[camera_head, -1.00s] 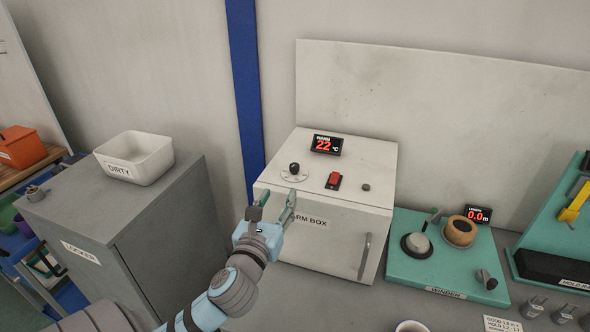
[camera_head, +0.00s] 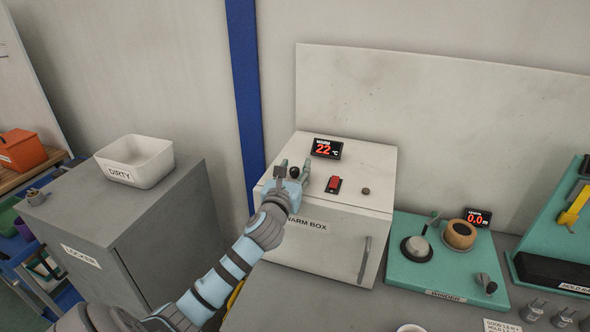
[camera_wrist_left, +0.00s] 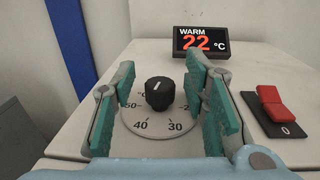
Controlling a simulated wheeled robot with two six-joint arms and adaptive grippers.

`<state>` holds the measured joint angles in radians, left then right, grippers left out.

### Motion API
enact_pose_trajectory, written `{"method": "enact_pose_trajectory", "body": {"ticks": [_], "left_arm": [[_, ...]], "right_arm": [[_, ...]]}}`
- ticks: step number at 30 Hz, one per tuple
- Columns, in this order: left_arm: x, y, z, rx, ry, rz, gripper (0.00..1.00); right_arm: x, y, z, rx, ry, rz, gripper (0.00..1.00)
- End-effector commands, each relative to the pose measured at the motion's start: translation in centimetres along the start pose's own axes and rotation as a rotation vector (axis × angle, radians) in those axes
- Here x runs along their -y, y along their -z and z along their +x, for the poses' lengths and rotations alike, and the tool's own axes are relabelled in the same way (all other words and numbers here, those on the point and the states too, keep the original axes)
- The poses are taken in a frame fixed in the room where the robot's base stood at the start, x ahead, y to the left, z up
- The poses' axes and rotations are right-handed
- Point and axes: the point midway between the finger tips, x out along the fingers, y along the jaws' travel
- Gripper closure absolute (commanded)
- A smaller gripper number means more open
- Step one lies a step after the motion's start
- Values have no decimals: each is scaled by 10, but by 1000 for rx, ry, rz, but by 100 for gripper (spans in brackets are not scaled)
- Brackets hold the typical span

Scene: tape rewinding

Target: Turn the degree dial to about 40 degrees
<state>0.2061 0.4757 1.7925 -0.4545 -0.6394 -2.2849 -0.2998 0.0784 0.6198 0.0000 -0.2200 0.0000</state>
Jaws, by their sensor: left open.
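The degree dial is a black knob (camera_wrist_left: 159,93) on a pale round scale (camera_wrist_left: 160,126) on top of the warm box (camera_head: 349,165). In the left wrist view the scale shows 30, 40 and 50 along its near and left side, and the knob's white mark points away from me. The display (camera_wrist_left: 201,42) reads WARM 22 °C; it also shows in the head view (camera_head: 326,148). My left gripper (camera_wrist_left: 160,100) is open, its teal fingers on either side of the knob with gaps. In the head view my left gripper (camera_head: 291,172) partly hides the dial. My right gripper is out of view.
A red rocker switch (camera_wrist_left: 271,103) stands right of the dial, with a small dark button (camera_head: 366,191) beyond it. A teal winder board (camera_head: 400,268) lies right of the box. A grey locker (camera_head: 85,215) with a white DIRTY bin (camera_head: 150,178) stands left.

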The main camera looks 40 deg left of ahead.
Motion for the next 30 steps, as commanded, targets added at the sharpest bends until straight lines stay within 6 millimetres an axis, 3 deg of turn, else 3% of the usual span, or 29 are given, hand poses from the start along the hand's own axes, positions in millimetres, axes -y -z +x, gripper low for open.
{"method": "enact_pose_trajectory", "body": {"ticks": [2,10,14,19,24,30], "left_arm": [[0,0,0,0,0,0,59],[0,0,0,0,0,0,100],[0,-1,0,-1,9,2,100],[-1,-3,0,-8,162,9,100],[-1,0,0,-2,270,2,100],[-1,-1,0,2,278,0,100]], "right_arm": [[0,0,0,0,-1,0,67],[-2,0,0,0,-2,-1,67],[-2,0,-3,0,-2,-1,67],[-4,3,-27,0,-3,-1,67],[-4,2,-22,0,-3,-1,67],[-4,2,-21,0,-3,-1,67]]}}
